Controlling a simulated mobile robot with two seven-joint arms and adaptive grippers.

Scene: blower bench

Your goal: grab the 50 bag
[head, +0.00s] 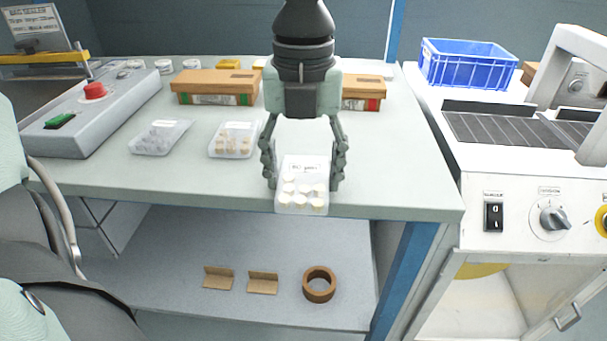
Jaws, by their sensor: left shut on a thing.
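A clear bag with a white label (302,187) holds several pale round pieces. The label is small and seems to read 50. My left gripper (303,175) points down at the bench's front edge and is shut on this bag, with a finger on each side of it. The bag hangs upright in front of the bench edge in the picture; I cannot tell its exact height. A second bag with pale pieces (232,140) and a bag with whitish contents (160,137) lie on the bench to the left. My right gripper is not in view.
Brown boxes (216,86) stand at the back of the bench (400,150). A grey control box with a red button (95,90) is at left. A blue crate (467,65) and a machine (530,190) are at right. A tape roll (319,285) lies on the lower shelf.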

